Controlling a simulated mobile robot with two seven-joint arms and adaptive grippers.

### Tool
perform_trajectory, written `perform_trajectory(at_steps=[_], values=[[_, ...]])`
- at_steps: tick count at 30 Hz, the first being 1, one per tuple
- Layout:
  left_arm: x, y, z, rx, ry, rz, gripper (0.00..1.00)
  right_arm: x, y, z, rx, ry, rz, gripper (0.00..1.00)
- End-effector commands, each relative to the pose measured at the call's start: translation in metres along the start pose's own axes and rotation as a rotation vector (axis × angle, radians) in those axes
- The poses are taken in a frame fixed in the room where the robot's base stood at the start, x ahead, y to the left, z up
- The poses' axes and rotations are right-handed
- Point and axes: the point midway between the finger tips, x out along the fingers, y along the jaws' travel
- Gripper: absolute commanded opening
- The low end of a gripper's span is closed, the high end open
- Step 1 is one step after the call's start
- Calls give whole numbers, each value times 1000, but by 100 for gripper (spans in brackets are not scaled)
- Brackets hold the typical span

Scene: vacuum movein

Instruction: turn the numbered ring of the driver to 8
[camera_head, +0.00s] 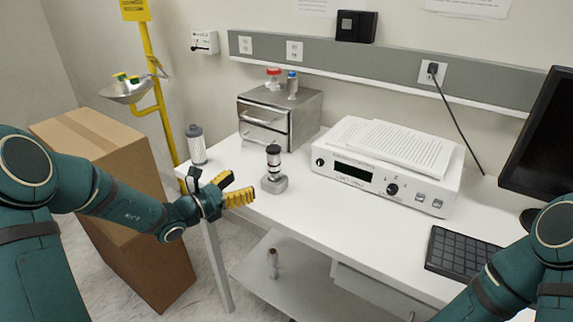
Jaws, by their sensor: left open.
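An upright device with black and white bands (273,158) stands in a grey base block (274,184) near the front left of the white table. It looks like the driver, but its ring numbers are too small to read. My left gripper (242,189) is open, with yellow fingers pointing right towards the device. It is just left of it and appears apart from it, with nothing between the fingers. My right arm (500,280) comes in at the lower right. Its gripper is outside the view.
A grey cylinder (196,145) stands at the table's left edge. A metal drawer box (279,114) is behind the device; a white instrument (386,180) with papers is to its right. A keyboard (466,251), a monitor (540,150) and a floor cardboard box (120,170) are around.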

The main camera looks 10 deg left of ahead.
Motion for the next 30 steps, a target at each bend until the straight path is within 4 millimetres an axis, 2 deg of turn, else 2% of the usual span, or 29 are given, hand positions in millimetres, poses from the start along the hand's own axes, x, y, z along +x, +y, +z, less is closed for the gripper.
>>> perform_trajectory(at_steps=[4, 8, 21, 25, 30], values=[[9, 1, 1, -1, -6, 3, 70, 2, 0, 0, -1, -1, 0, 47], [29, 0, 1, -1, -6, 1, 70, 4, 1, 0, -1, 1, 0, 47], [112, 0, 1, -1, -5, 1, 70, 15, 6, -1, -2, 7, 0, 47], [127, 1, 1, 0, -4, 1, 70, 17, 6, -1, -2, 8, 0, 47], [136, 1, 1, -1, -2, 3, 70, 18, 6, -2, -2, 9, 0, 47]])
